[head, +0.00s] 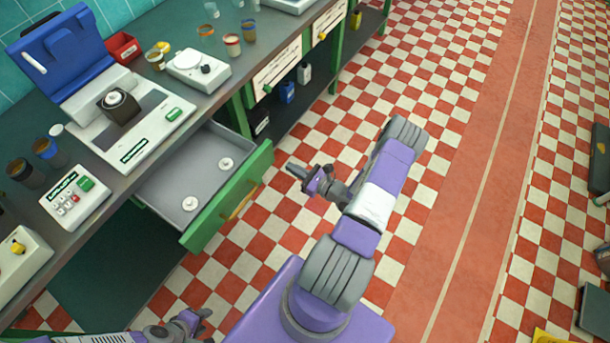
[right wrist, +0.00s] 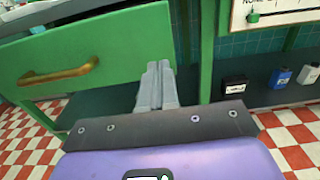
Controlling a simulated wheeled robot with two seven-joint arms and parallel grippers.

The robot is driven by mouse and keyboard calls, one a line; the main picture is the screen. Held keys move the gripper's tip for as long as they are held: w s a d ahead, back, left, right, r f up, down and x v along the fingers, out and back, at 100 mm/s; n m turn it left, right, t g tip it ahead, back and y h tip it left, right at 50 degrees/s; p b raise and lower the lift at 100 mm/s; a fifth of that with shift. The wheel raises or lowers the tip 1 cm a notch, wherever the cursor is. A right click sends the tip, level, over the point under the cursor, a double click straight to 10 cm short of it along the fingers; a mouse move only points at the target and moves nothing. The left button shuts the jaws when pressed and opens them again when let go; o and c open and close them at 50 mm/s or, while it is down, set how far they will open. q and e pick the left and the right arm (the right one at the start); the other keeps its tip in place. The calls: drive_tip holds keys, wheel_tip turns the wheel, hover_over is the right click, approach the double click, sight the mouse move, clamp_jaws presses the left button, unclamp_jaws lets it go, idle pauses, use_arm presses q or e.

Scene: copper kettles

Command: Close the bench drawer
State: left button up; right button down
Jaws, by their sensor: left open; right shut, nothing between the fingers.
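The bench drawer (head: 228,202) stands pulled out from under the bench, with a green front and a grey inside holding two white round pieces. Its brass handle also shows in the right wrist view (right wrist: 58,75). My right gripper (head: 290,168) is shut and empty, just to the right of the drawer front in the head view. In the right wrist view its fingers (right wrist: 157,80) overlap the right end of the green front; I cannot tell whether they touch it. My left gripper (head: 205,320) is open and empty at the bottom, below the drawer and apart from it.
The grey bench top (head: 215,85) carries a blue-lidded instrument (head: 65,55), a white scale (head: 198,68), a red bin (head: 122,47) and several cups. Bottles stand on the low shelf under the bench. The checkered floor (head: 420,90) to the right is clear.

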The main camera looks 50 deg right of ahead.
sight(270, 156)
drive_tip(key=w, duration=0.4)
drive_tip(key=w+b, duration=0.1)
drive_tip(key=w, duration=0.1)
drive_tip(key=shift+w+a, duration=0.25)
drive_tip(key=shift+a, duration=0.05)
